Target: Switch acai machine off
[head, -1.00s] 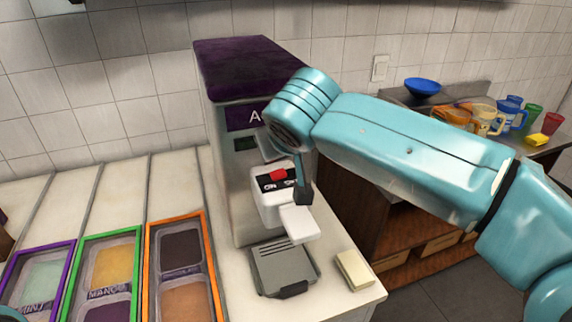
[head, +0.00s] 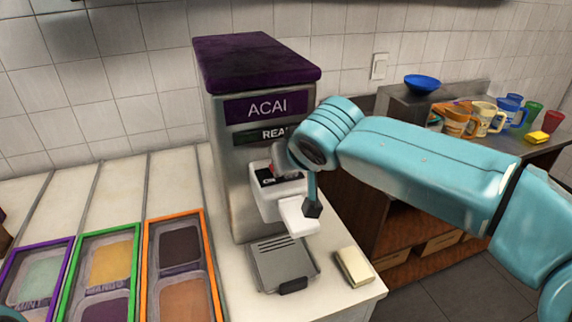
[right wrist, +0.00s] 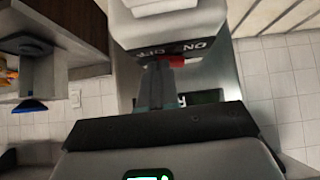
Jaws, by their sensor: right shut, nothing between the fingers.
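The acai machine (head: 225,130) stands on the counter, with a purple top and a sign reading ACAI. Its display (head: 262,135) shows "REA", the rest hidden by my arm. The red switch (right wrist: 177,62) sits on a black panel marked ON and OFF; in the head view it is mostly hidden behind my right gripper (head: 283,162). In the right wrist view my right gripper (right wrist: 158,80) is shut and empty, its fingertips right at the switch; contact is unclear. I cannot tell which side the switch is on. My left gripper is out of view.
A grey drip tray (head: 280,262) lies below the white spout (head: 299,216). A pale yellow block (head: 354,266) lies near the counter's right edge. Framed topping containers (head: 183,268) are at left. Cups and a blue bowl (head: 422,83) stand on the back counter.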

